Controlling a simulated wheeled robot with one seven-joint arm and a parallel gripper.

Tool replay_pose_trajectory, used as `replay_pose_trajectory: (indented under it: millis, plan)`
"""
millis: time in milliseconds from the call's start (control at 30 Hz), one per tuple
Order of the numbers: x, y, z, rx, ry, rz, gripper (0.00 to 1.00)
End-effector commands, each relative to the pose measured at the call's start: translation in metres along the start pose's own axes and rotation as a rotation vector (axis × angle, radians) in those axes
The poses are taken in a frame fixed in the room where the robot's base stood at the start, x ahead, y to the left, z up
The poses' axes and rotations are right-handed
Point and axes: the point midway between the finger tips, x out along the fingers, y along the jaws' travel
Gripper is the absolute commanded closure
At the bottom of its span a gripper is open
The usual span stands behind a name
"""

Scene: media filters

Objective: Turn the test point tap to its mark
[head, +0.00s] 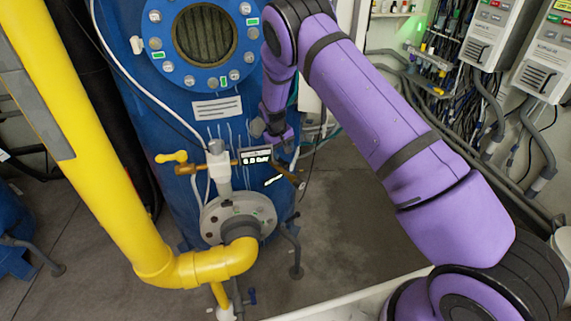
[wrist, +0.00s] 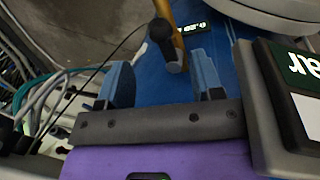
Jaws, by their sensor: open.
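In the wrist view a dark lever handle (wrist: 165,38), which looks like the test point tap, sits on a brass pipe (wrist: 165,8). My gripper (wrist: 159,60) is open, and its two blue fingers stand apart on either side of the handle's near end. Nothing is clamped between them; I cannot tell whether either finger touches the handle. I cannot make out the mark.
The blue vessel (head: 150,120) with a round window stands behind. A thick yellow pipe (head: 100,170) bends to a flange (head: 212,220) below. A yellow handle (head: 172,157) sits left of the white valve body (head: 218,155). Cables and grey boxes (head: 500,35) line the right wall.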

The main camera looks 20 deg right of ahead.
Motion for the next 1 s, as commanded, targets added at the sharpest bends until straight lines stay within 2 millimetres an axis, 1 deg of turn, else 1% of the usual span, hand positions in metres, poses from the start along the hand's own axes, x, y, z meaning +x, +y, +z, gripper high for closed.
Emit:
replay_pose_trajectory:
  millis: [33,200,400,500,600,867,900,967,1000]
  plan:
    - [0.011,0.0,0.0,0.0,-0.002,0.0,0.4]
    - [0.041,0.0,0.001,-0.001,-0.002,0.001,0.4]
    - [0.065,0.0,0.0,0.0,-0.001,0.0,0.4]
    - [0.072,0.0,0.0,0.0,-0.001,0.0,0.4]
    - [0.075,0.0,0.0,0.0,0.0,0.0,0.4]
    - [0.076,0.0,0.0,0.0,0.0,0.0,0.4]
    - [0.076,0.0,0.0,0.0,0.0,0.0,0.49]
    - [0.076,0.0,0.0,0.0,0.0,0.0,0.63]
    - [0.076,0.0,0.0,0.0,0.0,0.0,0.72]
